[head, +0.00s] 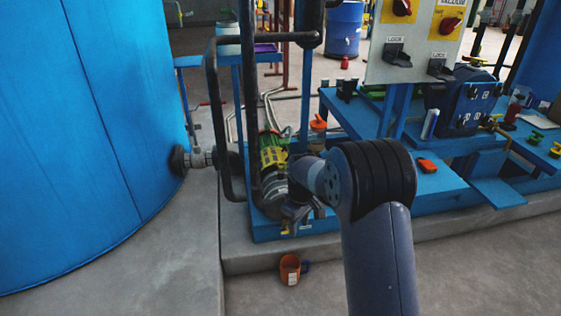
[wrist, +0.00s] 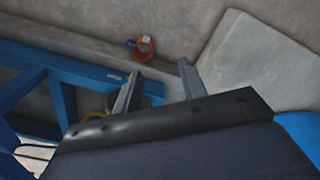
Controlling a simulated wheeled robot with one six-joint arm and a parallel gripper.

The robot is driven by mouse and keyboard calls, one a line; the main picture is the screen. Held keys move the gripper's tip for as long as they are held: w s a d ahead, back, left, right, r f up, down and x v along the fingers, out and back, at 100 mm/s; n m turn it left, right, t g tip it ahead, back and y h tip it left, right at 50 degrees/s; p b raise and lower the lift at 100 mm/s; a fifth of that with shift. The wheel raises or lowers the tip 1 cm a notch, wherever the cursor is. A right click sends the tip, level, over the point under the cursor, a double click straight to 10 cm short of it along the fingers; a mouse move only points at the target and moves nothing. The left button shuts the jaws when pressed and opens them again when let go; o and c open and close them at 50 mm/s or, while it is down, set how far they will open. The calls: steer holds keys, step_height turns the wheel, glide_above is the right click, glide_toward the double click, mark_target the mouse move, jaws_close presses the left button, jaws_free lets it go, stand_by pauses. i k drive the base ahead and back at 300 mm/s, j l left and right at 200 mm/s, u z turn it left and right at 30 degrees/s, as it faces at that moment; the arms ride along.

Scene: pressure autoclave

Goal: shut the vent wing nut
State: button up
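My gripper (head: 302,212) hangs low in front of the green and yellow pump (head: 272,158), near the front edge of the blue skid. In the wrist view its two fingers (wrist: 158,84) stand apart with nothing between them. I cannot tell for certain which part is the vent wing nut. A small orange-topped fitting (head: 318,123) stands behind my wrist, and small green handles (head: 536,137) sit far right on the skid; none is near the fingers. A yellowish round part (wrist: 92,115) is partly hidden behind the left finger in the wrist view.
A large blue tank (head: 90,140) fills the left. Dark pipes (head: 213,100) rise beside the pump. A switch panel (head: 415,45) stands behind. Floor at front right is clear.

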mark_target(282, 168)
steer(key=i+j, duration=0.15)
steer(key=i, duration=0.55)
steer(key=i+j, duration=0.1)
steer(key=i, duration=0.6)
